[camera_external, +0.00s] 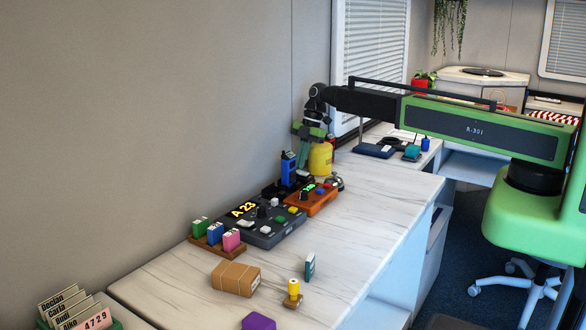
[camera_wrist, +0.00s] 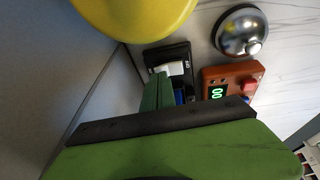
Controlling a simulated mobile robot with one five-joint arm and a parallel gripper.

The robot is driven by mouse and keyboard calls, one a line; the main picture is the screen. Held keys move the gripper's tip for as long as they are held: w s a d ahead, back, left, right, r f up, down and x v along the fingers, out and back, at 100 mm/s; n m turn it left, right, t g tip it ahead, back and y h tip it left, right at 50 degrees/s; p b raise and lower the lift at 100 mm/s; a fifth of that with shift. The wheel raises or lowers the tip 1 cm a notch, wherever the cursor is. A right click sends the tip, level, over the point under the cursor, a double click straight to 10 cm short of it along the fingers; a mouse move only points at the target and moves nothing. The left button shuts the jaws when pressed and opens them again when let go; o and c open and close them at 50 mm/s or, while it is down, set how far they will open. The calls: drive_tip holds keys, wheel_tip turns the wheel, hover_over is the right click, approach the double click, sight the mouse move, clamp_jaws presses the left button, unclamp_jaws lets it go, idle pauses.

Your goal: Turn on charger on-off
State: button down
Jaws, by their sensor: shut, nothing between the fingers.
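The charger's black switch plate (camera_wrist: 181,52) shows in the wrist view, with a white rocker switch (camera_wrist: 176,67) between small markings, one of which seems to read OFF. My gripper (camera_wrist: 160,78) is shut and empty, its green fingertips right at the left edge of the rocker; I cannot tell whether they touch. In the external view my gripper (camera_external: 303,166) points down behind the blue handheld radio (camera_external: 289,170), which stands on the black charger (camera_external: 272,190). In the wrist view the fingers hide most of the radio and charger.
A yellow canister (camera_external: 320,160) and a silver bell (camera_wrist: 240,31) stand close to my gripper. An orange device (camera_external: 311,199) with a green display and a dark control panel (camera_external: 262,226) are nearby. The wall is close on the left.

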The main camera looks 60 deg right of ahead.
drive_tip(key=shift+w+f+b, duration=0.35)
drive_tip(key=shift+f+b, duration=0.25)
drive_tip(key=shift+r, duration=0.2)
drive_tip(key=shift+s, duration=0.1)
drive_tip(key=shift+s+r+p, duration=0.15)
drive_tip(key=shift+s+p, duration=0.2)
drive_tip(key=shift+s, duration=0.35)
